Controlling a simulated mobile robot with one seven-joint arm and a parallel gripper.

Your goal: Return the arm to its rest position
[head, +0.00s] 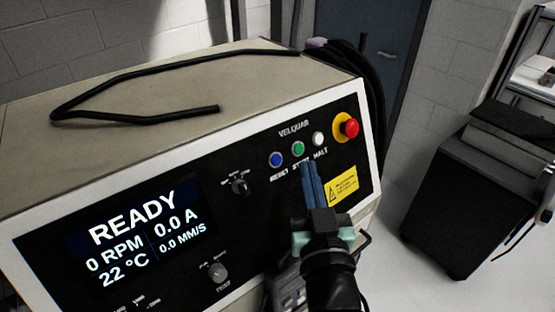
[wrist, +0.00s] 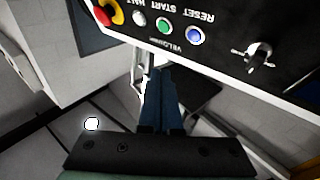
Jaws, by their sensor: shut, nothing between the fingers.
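My gripper (head: 309,174) is shut and empty, its blue fingers together. In the head view it is in front of the panel of a beige and black machine (head: 150,88), with its tips appearing just below the green START button (head: 298,148). In the wrist view the shut fingers (wrist: 160,75) point toward the panel, which looks upside down there. The green button (wrist: 164,27) is a little beyond the tips, and I see a gap. My arm comes up from the bottom of the head view.
The panel has a blue RESET button (head: 276,159), a white HALT button (head: 318,138), a red emergency stop (head: 349,127), knobs and a screen (head: 135,235) reading READY, 0 RPM. A black cable (head: 140,108) lies on top. A dark cabinet (head: 470,190) stands right, with clear floor before it.

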